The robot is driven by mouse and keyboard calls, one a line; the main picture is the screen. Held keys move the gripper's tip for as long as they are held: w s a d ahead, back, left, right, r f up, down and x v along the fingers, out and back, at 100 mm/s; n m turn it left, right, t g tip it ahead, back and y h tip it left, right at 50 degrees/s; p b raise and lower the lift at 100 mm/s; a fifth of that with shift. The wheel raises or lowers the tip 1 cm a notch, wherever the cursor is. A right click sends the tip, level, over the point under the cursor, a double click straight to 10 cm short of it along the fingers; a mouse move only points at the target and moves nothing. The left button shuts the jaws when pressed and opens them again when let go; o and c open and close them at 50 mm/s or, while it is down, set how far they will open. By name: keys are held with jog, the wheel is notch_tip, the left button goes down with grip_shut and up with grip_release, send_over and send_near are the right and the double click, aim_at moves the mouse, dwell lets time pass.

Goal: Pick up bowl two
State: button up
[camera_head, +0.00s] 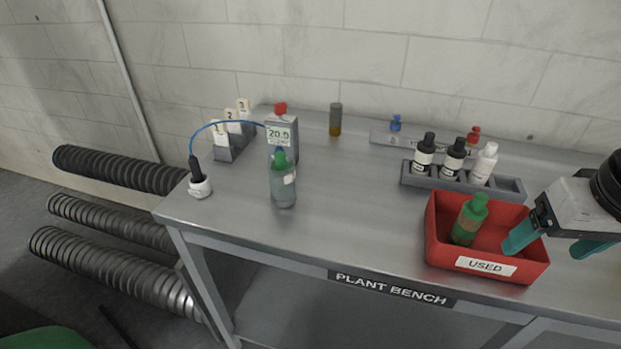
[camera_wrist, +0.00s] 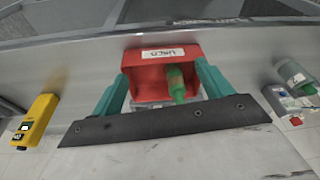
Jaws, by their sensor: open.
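A white piece marked 2 (camera_head: 232,123) stands in a grey rack (camera_head: 224,153) at the back left of the bench, between pieces marked 1 (camera_head: 220,131) and 3 (camera_head: 243,106). I see no plain bowl shape, and I cannot tell whether the piece marked 2 is bowl two. My gripper (camera_head: 556,243) is at the right, by the red USED bin (camera_head: 432,232), far from the rack. Its teal fingers are apart with nothing between them. In the wrist view my gripper (camera_wrist: 162,76) has the bin framed beyond its fingers.
The bin holds a green-capped bottle (camera_head: 469,220). A bottle rack (camera_head: 415,178) stands behind it. A display meter (camera_head: 281,135), cabled to a white-based probe (camera_head: 200,186), and a clear green-capped bottle (camera_head: 284,187) stand left. A yellow device (camera_wrist: 38,115) shows in the wrist view. The bench middle is clear.

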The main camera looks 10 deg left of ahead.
aim_at(284, 173)
jog(key=w+a+f+n+t+y, duration=0.2)
jog(key=w+a, duration=0.6)
jog(key=a, duration=0.1)
jog(key=w+a+f+n+t+y, duration=0.2)
jog(key=w+a+t, duration=0.1)
jog(key=w+a, duration=0.5)
jog(key=a+f+n+t+y, duration=0.1)
jog(key=a, duration=0.6)
jog(key=a+f+n+t+y, duration=0.1)
jog(key=a+f+y, duration=0.1)
jog(key=a, duration=0.5)
jog(key=a+f+n+t+y, duration=0.1)
jog(key=a+y, duration=0.1)
jog(key=a, duration=0.5)
jog(key=shift+s+a+f, duration=0.15)
jog(key=shift+a+f, duration=0.05)
jog(key=shift+a, duration=0.2)
jog(key=x, duration=0.7)
jog(key=shift+w, duration=0.35)
jog(key=c, duration=1.2)
